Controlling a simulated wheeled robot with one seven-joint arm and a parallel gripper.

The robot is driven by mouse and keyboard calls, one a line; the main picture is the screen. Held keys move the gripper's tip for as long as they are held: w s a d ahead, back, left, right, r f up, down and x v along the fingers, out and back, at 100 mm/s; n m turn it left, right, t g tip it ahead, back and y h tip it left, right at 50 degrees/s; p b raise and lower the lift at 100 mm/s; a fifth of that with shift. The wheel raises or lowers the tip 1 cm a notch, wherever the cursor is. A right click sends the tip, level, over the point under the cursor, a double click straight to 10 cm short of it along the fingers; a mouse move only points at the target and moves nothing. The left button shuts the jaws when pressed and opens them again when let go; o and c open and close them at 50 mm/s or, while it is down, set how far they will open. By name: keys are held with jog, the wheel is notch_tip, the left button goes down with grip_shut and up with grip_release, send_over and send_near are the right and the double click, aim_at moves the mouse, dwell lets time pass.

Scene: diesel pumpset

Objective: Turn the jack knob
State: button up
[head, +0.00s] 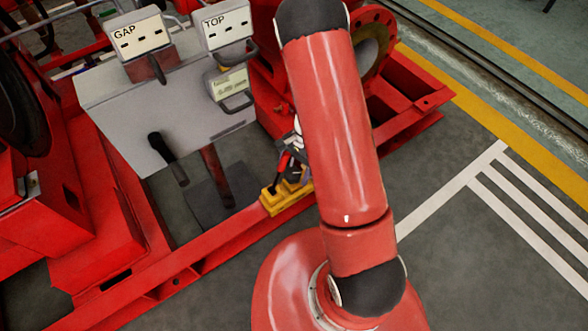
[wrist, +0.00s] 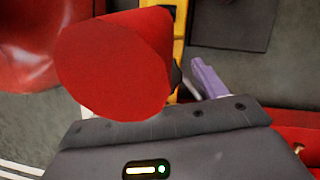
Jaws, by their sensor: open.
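The yellow jack (head: 284,199) stands on the red frame rail, just left of my arm in the head view. A red jack knob (head: 284,163) shows small above it. In the wrist view a large red cylinder, which looks like the jack knob (wrist: 112,65), fills the upper left, with a yellow strip of the jack (wrist: 178,30) behind it. My gripper (head: 291,151) is close to the knob and partly hidden by my arm. In the wrist view one purple finger (wrist: 209,79) shows right of the knob. The other finger is hidden. My gripper is open; contact cannot be told.
A grey panel (head: 140,125) with boxes marked GAP (head: 140,37) and TOP (head: 224,25) stands to the left. A black-handled lever (head: 168,158) rises from the floor. Floor at right is clear.

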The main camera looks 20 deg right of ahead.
jog(key=c, duration=1)
jog(key=shift+o, duration=0.2)
jog(key=shift+m, duration=0.3)
jog(key=m+t+b, duration=0.1)
jog(key=m, duration=0.2)
jog(key=shift+s+d+f+y, duration=0.1)
jog(key=shift+y, duration=0.2)
jog(key=shift+m+t+b, duration=0.6)
jog(key=shift+m+b, duration=0.05)
jog(key=shift+m, duration=0.55)
jog(key=shift+s, duration=0.1)
jog(key=o, duration=1)
jog(key=shift+c, duration=0.2)
